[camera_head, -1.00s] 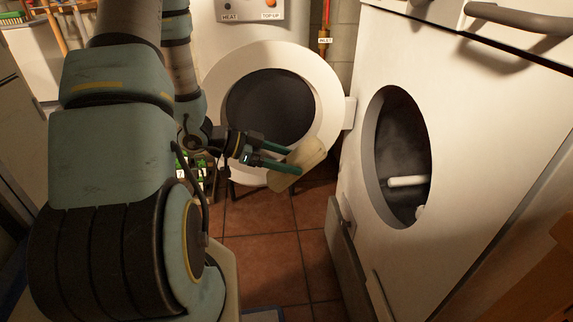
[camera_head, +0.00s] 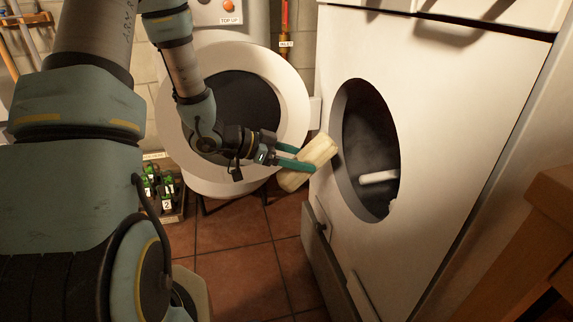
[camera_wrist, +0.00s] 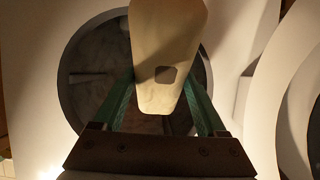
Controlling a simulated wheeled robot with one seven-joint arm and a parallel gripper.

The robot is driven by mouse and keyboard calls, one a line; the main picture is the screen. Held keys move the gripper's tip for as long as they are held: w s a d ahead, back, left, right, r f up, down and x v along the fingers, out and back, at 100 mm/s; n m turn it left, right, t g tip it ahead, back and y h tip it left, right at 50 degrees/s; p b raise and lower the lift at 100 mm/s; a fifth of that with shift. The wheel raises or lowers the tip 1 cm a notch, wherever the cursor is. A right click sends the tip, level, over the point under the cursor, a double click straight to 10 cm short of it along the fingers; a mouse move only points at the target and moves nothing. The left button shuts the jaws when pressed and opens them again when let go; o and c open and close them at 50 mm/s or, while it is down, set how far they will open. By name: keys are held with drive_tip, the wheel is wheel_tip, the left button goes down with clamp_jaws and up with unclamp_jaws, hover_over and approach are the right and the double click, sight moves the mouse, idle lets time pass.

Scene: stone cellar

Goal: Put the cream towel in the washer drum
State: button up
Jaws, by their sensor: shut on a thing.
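The cream towel (camera_head: 312,160) is a folded, pale bundle held between the green fingers of my gripper (camera_head: 294,164). In the wrist view the towel (camera_wrist: 165,55) stands up between the fingers of my gripper (camera_wrist: 160,108) and covers part of the round opening behind it. The washer (camera_head: 440,130) is the white cabinet on the right with an open oval mouth. Its grey drum (camera_head: 368,140) shows a pale bar inside, and the drum also shows in the wrist view (camera_wrist: 88,78). The towel is outside the drum, just left of its opening.
A white round door or ring with a dark centre (camera_head: 240,105) stands behind my gripper. A small crate with green-topped bottles (camera_head: 165,190) is on the tiled floor (camera_head: 240,245). A wooden piece of furniture (camera_head: 545,215) is at the right edge. A low flap (camera_head: 330,260) hangs below the washer mouth.

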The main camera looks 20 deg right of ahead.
drive_tip(key=d+r+b+x, duration=0.1)
drive_tip(key=b+x, duration=0.5)
drive_tip(key=x, duration=0.7)
drive_tip(key=d+r+b+x, duration=0.1)
drive_tip(key=r+b+x, duration=0.3)
drive_tip(key=x, duration=1)
drive_tip(key=shift+s+d+r+b, duration=0.2)
drive_tip(key=shift+s+r+b, duration=0.05)
drive_tip(key=shift+b, duration=0.6)
drive_tip(key=o, duration=1.5)
drive_tip(key=p+v, duration=0.3)
drive_tip(key=v, duration=0.7)
drive_tip(key=shift+w+a+r, duration=0.1)
drive_tip(key=shift+a+r, duration=0.05)
drive_tip(key=shift+a, duration=0.25)
